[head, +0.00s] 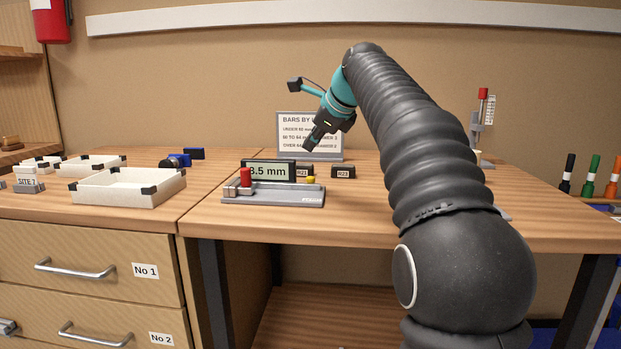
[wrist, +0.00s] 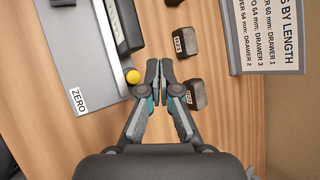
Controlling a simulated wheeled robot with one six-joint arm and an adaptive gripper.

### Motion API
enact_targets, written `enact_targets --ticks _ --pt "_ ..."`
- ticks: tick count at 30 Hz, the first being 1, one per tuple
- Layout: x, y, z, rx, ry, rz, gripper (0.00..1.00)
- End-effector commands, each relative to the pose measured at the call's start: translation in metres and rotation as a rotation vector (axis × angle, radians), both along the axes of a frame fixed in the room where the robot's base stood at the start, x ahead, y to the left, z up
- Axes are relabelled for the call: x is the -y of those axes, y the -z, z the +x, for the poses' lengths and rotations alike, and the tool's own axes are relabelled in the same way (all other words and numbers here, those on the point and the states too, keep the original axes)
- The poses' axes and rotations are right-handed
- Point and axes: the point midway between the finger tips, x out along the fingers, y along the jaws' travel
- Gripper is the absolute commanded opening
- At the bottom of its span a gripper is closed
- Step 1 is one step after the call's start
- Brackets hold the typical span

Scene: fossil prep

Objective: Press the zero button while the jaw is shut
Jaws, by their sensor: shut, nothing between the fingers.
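Whether the gauge's jaw is shut I cannot tell. The yellow button (head: 311,180) is at the base's right back; in the wrist view the button (wrist: 133,76) sits at the base's edge, with a "ZERO" label (wrist: 79,99) nearby. My gripper (head: 309,147) is shut and empty above the button's area. In the wrist view its fingertips (wrist: 159,66) are just right of the button, apart from it in the picture.
Small dark labelled blocks, R21 (head: 302,173) and R23 (head: 343,172), stand behind the gauge. A sign (head: 300,128) stands farther back. A white tray (head: 130,189) lies on the left bench. A red-topped stand (head: 480,125) is at right. Tabletop front of the gauge is clear.

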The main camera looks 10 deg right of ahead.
Motion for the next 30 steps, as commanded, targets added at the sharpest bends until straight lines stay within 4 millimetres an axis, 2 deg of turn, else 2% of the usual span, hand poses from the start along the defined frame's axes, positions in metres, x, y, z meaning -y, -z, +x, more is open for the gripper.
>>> enact_targets --ticks 1,6,12,30 --pt "0.0 0.01 0.0 -0.001 -0.001 0.0 0.0" --pt "0.0 0.031 0.0 0.0 0.001 0.001 0.0" --pt "0.0 0.043 0.0 0.001 -0.001 0.0 0.0" --pt "0.0 0.046 0.0 0.0 -0.001 0.001 0.0"
